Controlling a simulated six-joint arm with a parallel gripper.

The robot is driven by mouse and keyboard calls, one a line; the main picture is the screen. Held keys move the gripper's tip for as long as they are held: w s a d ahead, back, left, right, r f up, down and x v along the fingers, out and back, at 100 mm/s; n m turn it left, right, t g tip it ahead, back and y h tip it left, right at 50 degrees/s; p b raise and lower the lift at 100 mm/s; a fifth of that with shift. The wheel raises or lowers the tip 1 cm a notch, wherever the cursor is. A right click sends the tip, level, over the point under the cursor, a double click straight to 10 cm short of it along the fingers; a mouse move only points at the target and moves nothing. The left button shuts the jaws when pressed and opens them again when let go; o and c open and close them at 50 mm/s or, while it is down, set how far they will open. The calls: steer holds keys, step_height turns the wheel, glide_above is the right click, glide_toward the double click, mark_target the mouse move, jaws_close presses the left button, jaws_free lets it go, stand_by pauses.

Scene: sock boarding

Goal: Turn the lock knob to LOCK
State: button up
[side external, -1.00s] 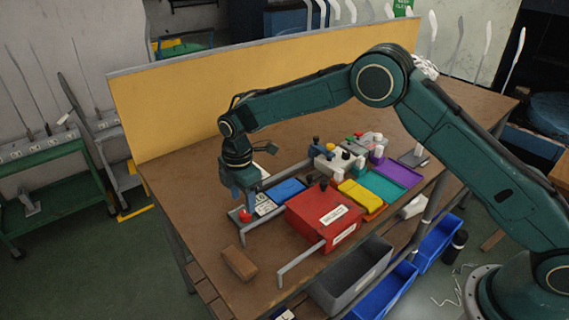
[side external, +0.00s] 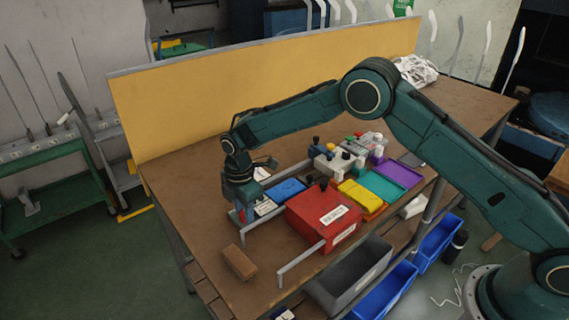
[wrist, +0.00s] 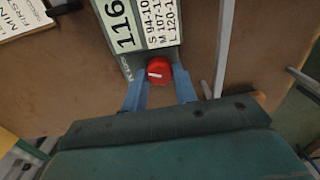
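The lock knob (wrist: 164,69) is a small red round knob with a white pointer mark, at the near end of a dark plate in the wrist view. The mark points to the left there; small lettering beside it is too small to read. My gripper (wrist: 159,92) is open, with one blue finger on each side of the knob and a gap seeming to show on both sides. In the side external view my gripper (side external: 241,212) is low over the bench's left part, pointing down and mostly hiding the red knob.
A printed size card (wrist: 138,22) lies on the plate. A red box (side external: 318,222) stands right of my gripper, with grey rails (side external: 300,262) near it. A brown block (side external: 239,262) lies in front.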

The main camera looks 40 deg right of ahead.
steer(key=shift+m, duration=2.3)
steer(key=o, duration=1)
steer(key=shift+r, duration=0.1)
steer(key=shift+r, duration=6.85)
